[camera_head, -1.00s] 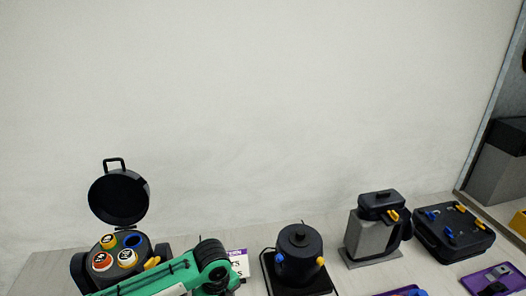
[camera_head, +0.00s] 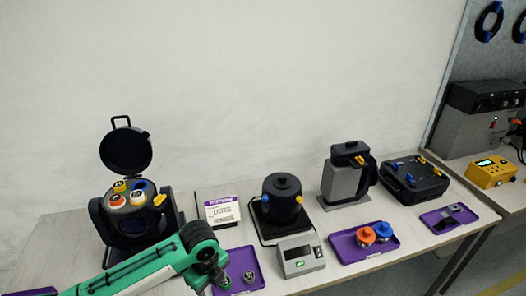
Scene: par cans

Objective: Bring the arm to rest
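My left arm (camera_head: 140,272) is green and black and comes in from the lower left. Its wrist bends down over a purple tray (camera_head: 250,266) at the front of the table. My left gripper (camera_head: 224,284) is small and partly hidden by the wrist, so its fingers cannot be made out. My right gripper is not in view. Left of the wrist stands a black round pot-like holder (camera_head: 132,226) with its lid (camera_head: 126,150) raised. It holds several capped pieces with orange, yellow and green rims, and a blue-rimmed opening.
A white card (camera_head: 222,211) stands behind my wrist. To the right are a black lidded can (camera_head: 283,200), a grey meter (camera_head: 299,254), a purple tray (camera_head: 347,252) with orange and blue knobbed pieces, a grey-black jug (camera_head: 346,174) and a black case (camera_head: 414,176).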

